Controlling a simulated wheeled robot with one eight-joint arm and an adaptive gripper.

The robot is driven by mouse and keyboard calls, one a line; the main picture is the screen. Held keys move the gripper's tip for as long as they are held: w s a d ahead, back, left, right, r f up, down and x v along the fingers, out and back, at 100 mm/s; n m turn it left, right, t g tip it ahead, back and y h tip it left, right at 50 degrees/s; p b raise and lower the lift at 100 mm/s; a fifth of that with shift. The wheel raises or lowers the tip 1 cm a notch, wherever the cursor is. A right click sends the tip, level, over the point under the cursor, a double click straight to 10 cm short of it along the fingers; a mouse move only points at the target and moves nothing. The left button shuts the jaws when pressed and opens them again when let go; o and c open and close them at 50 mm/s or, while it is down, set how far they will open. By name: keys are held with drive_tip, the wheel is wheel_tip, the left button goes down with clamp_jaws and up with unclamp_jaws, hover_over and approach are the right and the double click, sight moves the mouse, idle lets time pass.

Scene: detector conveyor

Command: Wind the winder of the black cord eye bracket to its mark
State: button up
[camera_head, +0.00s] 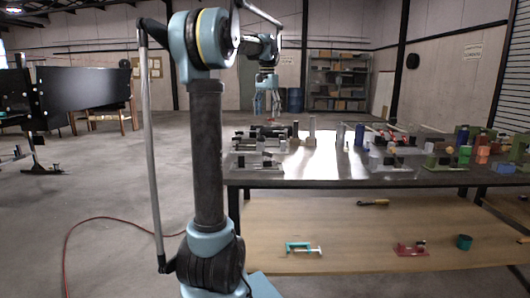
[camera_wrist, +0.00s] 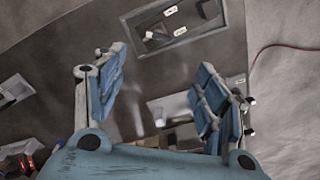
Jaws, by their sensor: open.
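My gripper (camera_head: 267,103) hangs open and empty above the far left part of the table in the head view. In the wrist view its blue fingers (camera_wrist: 160,80) are spread wide with nothing between them. I cannot tell whether this fitting is the black cord eye bracket. In the head view, several small dark fittings (camera_head: 262,160) stand at the table's left end. The winder and its mark are too small to make out.
The dark-topped table (camera_head: 330,182) holds many fixtures, with upright cylinders near the middle and green and orange parts at right. Its lower wooden shelf (camera_head: 360,232) bears clamps and a teal cup (camera_head: 464,242). A red cable (camera_head: 95,222) lies on the floor at left.

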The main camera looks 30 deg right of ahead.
sight(267, 156)
wheel_tip(267, 156, down, 17)
drive_tip(key=shift+d+f, duration=0.1)
drive_tip(key=shift+f, duration=0.1)
idle(0.5)
drive_tip(key=c, duration=1.1)
